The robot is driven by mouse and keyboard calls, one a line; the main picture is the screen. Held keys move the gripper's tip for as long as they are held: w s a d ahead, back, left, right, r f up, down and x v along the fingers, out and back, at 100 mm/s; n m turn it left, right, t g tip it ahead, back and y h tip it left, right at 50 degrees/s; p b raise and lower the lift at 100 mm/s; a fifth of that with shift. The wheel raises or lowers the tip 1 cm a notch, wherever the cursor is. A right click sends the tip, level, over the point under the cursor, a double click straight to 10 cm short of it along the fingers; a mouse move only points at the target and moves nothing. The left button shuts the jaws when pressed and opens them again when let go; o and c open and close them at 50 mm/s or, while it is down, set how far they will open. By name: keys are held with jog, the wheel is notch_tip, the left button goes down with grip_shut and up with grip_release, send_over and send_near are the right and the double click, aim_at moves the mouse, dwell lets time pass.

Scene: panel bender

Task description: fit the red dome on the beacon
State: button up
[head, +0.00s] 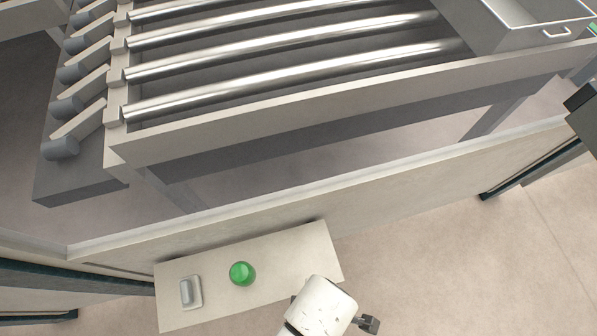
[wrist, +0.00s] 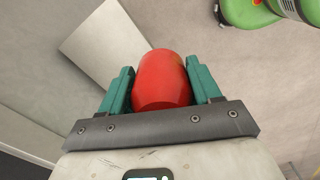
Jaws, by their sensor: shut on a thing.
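The red dome (wrist: 162,82) shows in the wrist view, between the two teal fingers of my gripper (wrist: 160,76). The gripper is shut on its sides. The dome is not visible in the head view. There, my white wrist covers the lower right part of a pale panel (head: 290,247), and my fingers are hidden. A green domed thing (head: 242,273) stands on that panel, left of my wrist. I cannot make out a beacon without its dome in either view.
A grey switch-like block (head: 191,292) sits on the panel's left part. A low wall (head: 390,185) runs behind the panel. Beyond it stands a frame with several shiny rollers (head: 290,80) and a grey bin (head: 525,28). Open floor (head: 480,270) lies to the right.

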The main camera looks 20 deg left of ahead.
jog(key=w+a+f, duration=0.1)
jog(key=a+f, duration=0.2)
jog(key=a, duration=0.1)
jog(key=w+a+f, duration=0.2)
jog(key=a+f, duration=0.1)
jog(key=a, duration=0.1)
jog(key=w+a+f, duration=0.2)
jog(key=a, duration=0.1)
jog(key=shift+w+a+f+b, duration=0.15)
jog(key=shift+a+f+b, duration=0.25)
jog(key=shift+w+a+f, duration=0.15)
jog(key=shift+a+f, duration=0.1)
jog(key=shift+f, duration=0.1)
jog(key=shift+a+f, duration=0.15)
jog(key=shift+f, duration=1.5)
jog(key=shift+f+b, duration=0.15)
jog(key=shift+b, duration=0.2)
jog(key=o, duration=1.1)
jog(key=shift+o, duration=0.2)
notch_tip(320, 180, up, 12)
jog(key=p, duration=0.1)
